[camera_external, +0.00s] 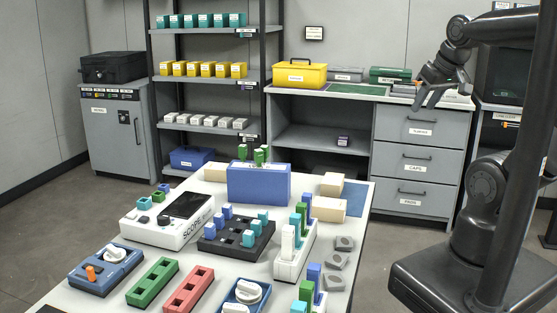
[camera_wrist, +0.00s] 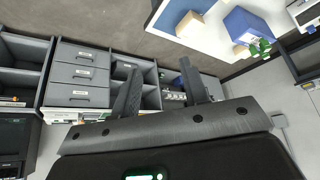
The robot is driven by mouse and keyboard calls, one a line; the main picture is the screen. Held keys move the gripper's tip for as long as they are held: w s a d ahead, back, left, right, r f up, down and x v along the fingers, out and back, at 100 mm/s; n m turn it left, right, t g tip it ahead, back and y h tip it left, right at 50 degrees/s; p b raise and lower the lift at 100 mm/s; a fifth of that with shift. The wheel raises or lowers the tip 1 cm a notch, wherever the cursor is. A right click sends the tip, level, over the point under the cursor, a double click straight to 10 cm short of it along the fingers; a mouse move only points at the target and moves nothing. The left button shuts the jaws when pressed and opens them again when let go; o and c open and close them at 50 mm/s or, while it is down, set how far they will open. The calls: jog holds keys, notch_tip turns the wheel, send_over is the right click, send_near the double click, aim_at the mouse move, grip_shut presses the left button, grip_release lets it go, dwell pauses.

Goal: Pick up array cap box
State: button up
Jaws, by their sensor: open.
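I cannot tell which thing is the array cap box, as most labels are too small to read. Rows of small teal boxes (camera_external: 204,20), yellow boxes (camera_external: 202,69) and white boxes (camera_external: 204,121) stand on the rack at the back. A small dark box (camera_external: 343,141) sits on the shelf under the back counter. My gripper (camera_external: 428,103) is open and empty, raised in front of the grey drawer unit at the right. In the wrist view its two dark fingers (camera_wrist: 160,88) are spread apart with nothing between them.
The back counter carries a yellow case (camera_external: 299,76) and a green case (camera_external: 390,75). Grey drawers (camera_external: 415,165) are closed. Floor shows between table and drawers.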

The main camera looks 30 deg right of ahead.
jog(key=o, duration=1.3)
jog(key=shift+w, duration=0.1)
jog(key=m+g, duration=0.6)
jog(key=m, duration=0.3)
send_over(330, 203)
notch_tip(330, 203, down, 20)
jog(key=shift+w+f, duration=0.15)
jog(key=shift+f, duration=5.25)
